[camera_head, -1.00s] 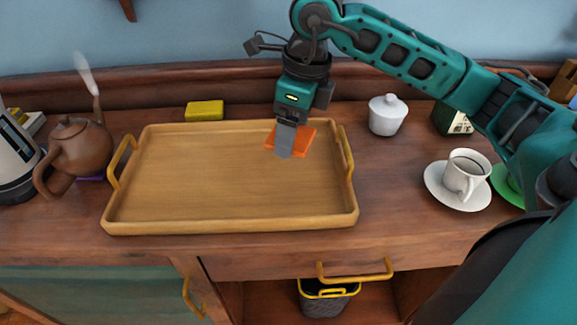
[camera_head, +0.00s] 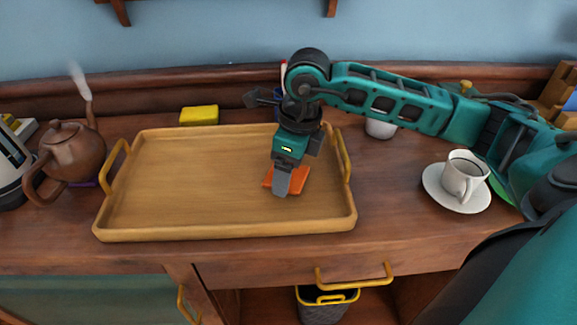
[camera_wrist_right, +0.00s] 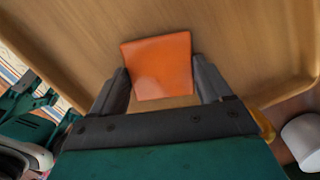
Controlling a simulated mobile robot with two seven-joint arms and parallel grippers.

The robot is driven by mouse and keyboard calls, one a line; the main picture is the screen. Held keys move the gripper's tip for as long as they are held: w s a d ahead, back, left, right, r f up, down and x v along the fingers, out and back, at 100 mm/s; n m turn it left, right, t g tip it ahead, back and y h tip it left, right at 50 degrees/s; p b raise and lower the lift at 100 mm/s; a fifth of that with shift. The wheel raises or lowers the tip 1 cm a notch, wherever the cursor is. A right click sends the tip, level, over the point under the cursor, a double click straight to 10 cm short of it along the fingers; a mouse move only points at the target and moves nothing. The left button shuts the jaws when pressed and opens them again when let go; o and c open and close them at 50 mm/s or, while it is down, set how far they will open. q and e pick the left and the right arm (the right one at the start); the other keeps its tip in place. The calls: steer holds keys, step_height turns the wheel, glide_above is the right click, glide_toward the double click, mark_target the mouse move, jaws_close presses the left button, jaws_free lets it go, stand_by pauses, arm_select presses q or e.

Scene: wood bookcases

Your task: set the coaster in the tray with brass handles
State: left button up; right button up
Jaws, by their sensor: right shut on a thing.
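The orange square coaster (camera_head: 299,178) is inside the outline of the wooden tray with brass handles (camera_head: 180,185), toward its right side. My right gripper (camera_head: 281,190) is shut on the coaster. In the right wrist view the coaster (camera_wrist_right: 158,66) sits between the two dark fingers of the gripper (camera_wrist_right: 162,85), with the tray's floor (camera_wrist_right: 70,45) behind it. I cannot tell whether the coaster touches the tray's floor. The rest of the tray is empty. My left gripper is not in view.
A brown teapot (camera_head: 72,150) stands left of the tray, a yellow block (camera_head: 199,115) behind it. A white lidded pot (camera_head: 380,128), partly hidden by my arm, and a cup (camera_head: 463,177) on a saucer (camera_head: 435,187) stand to the right. A bin (camera_head: 322,308) sits below.

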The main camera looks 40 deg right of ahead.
mark_target(298, 178)
steer(key=o, duration=1)
steer(key=shift+o, duration=0.2)
steer(key=shift+r, duration=0.15)
arm_select(q)
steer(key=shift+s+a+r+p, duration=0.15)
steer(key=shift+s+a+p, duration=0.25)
steer(key=shift+p, duration=0.6)
arm_select(e)
step_height(298, 178, up, 12)
steer(key=s+d, duration=0.1)
steer(key=shift+s, duration=0.25)
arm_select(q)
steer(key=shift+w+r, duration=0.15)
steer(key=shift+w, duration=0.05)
